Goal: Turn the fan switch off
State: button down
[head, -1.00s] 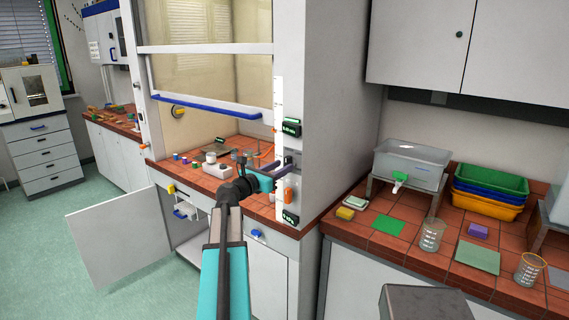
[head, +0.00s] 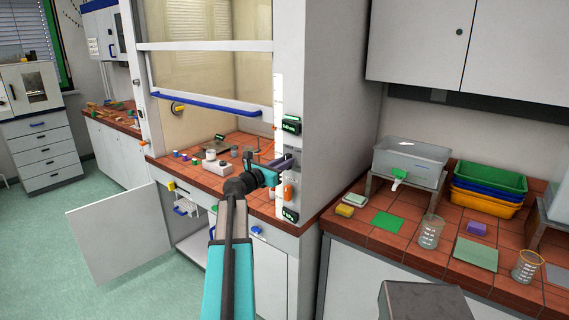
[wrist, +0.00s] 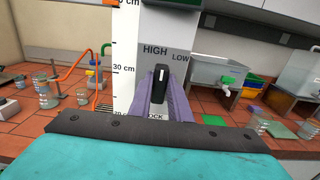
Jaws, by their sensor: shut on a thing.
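The fan switch (wrist: 161,88) is a black upright knob on the white front post of the fume hood. In the wrist view, the labels HIGH and LOW stand above it, and a partly hidden label ending in "OCK" is below. The knob's top end sits just under HIGH, left of LOW. My gripper (wrist: 162,92) has its two purple-grey fingers shut on the knob, one on each side. In the head view my gripper (head: 286,161) reaches the post from the left and hides the switch.
The fume hood's raised sash with a blue handle bar (head: 215,102) is left of the post. Glassware (wrist: 45,97) stands on the tiled bench. An open cabinet door (head: 118,232) juts out below. A right-hand bench holds a water tank (head: 410,160) and coloured trays (head: 490,185).

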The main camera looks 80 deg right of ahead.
jog(key=shift+f+m+b, duration=0.15)
jog(key=shift+m+b, duration=0.15)
jog(key=shift+b, duration=0.2)
jog(key=shift+s, duration=0.1)
jog(key=m+b, duration=0.5)
jog(key=b, duration=0.1)
jog(key=m+b, duration=0.6)
jog(key=b, duration=0.1)
jog(key=m+b, duration=0.6)
jog(key=b, duration=0.1)
jog(key=shift+s+a+f, duration=0.2)
jog(key=shift+s+f, duration=0.05)
jog(key=shift+f, duration=0.15)
jog(key=shift+m, duration=0.3)
jog(key=c, duration=1.6)
grip_release()
jog(key=shift+r, duration=0.1)
jog(key=shift+c, duration=0.2)
jog(key=shift+r, duration=0.1)
